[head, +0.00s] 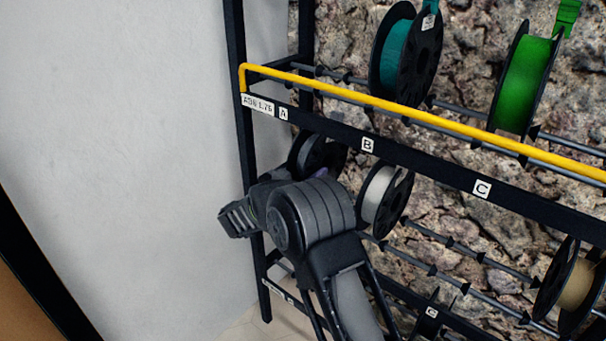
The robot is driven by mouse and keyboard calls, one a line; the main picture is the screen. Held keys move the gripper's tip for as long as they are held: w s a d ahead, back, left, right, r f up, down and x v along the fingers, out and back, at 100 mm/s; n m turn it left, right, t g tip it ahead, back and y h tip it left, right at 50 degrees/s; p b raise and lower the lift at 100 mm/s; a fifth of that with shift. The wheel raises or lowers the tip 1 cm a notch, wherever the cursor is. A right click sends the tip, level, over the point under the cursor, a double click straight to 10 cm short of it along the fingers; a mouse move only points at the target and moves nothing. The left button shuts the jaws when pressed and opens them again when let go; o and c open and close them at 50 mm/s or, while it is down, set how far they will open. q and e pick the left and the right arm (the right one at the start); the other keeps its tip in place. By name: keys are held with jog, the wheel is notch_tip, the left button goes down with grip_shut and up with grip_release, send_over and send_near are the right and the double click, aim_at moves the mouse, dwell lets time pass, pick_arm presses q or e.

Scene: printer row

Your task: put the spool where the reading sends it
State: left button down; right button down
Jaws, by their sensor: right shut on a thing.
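My right arm comes up from the bottom and its wrist covers part of the rack's left end. My right gripper (240,216) is turned left beside the rack's front post and is shut on a spool, mostly hidden by the wrist. A spool with grey filament (315,155) shows just behind the wrist on the lower tier; I cannot tell whether it is the held one. A white spool (383,196) sits to its right. A teal spool (396,56) and a green spool (524,84) sit on the upper tier. My left gripper is out of view.
The black rack rail (425,168) carries labels A, B and C and a tag (258,105) at its left end. A yellow bar (400,108) runs above it. A tan spool (577,285) is at lower right. Bare rods lie between the white and tan spools.

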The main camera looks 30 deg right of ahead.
jog(key=shift+f+b, duration=0.3)
jog(key=shift+f, duration=0.6)
jog(key=c, duration=0.9)
grip_release()
jog(key=o, duration=0.4)
jog(key=shift+f, duration=0.1)
jog(key=shift+a, duration=0.15)
jog(key=p+v, duration=0.1)
jog(key=v, duration=0.6)
jog(key=shift+s+a, duration=0.1)
jog(key=shift+a, duration=0.2)
